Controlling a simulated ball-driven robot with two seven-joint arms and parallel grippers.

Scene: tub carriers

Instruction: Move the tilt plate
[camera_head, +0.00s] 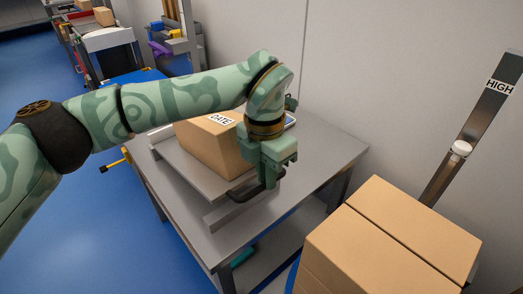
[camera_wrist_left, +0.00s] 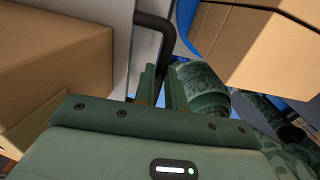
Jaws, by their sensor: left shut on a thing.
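The tilt plate (camera_head: 190,170) is a flat grey plate on the grey table, with a cardboard box (camera_head: 208,146) labelled "DATE" on it. A black bar handle (camera_head: 241,194) sticks out at the plate's front edge. My left gripper (camera_head: 270,182) is at this handle and shut on it, beside the box's right end. In the left wrist view the handle (camera_wrist_left: 156,24) curves down to the fingers (camera_wrist_left: 165,88), and the box (camera_wrist_left: 60,55) fills the left side. My arm hides part of the box and plate. I cannot tell exactly how far the plate is tilted. My right gripper is not in view.
The grey table (camera_head: 310,150) has bare room to the right of the plate. Stacked cardboard boxes (camera_head: 385,245) stand close at the front right. A metal post (camera_head: 475,125) marked "HIGH" leans behind them. A yellow-ended handle (camera_head: 113,163) juts out left of the table.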

